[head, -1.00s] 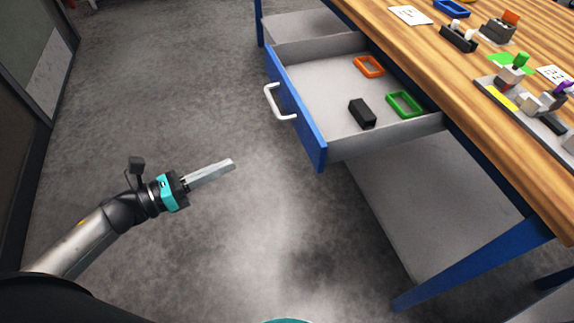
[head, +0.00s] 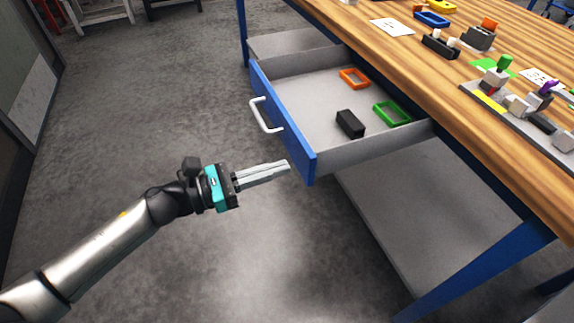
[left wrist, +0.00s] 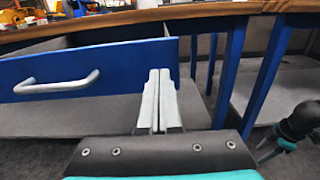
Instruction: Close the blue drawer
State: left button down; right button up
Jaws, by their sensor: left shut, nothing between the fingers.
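The blue drawer (head: 284,122) is pulled out from under the wooden-topped workbench, with its white handle (head: 264,116) on the front. Its front panel also shows in the left wrist view (left wrist: 110,66), with the handle (left wrist: 57,84) at left. Inside lie an orange frame (head: 354,78), a green frame (head: 391,113) and a black block (head: 350,124). My left gripper (head: 288,166) is shut and empty, its fingers pointing at the near end of the drawer front. In the left wrist view the fingertips overlap the panel's right end; I cannot tell whether they touch.
The wooden benchtop (head: 420,85) holds cards, coloured trays and several small fixtures. A grey lower shelf (head: 430,205) and a blue leg (head: 470,270) stand right of the drawer. The grey floor (head: 150,110) in front of the drawer is clear.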

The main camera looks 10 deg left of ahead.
pick_arm(q)
jog(key=shift+x, duration=1.35)
pick_arm(e)
jog(key=shift+w+a+r, duration=0.1)
jog(key=shift+r, duration=0.1)
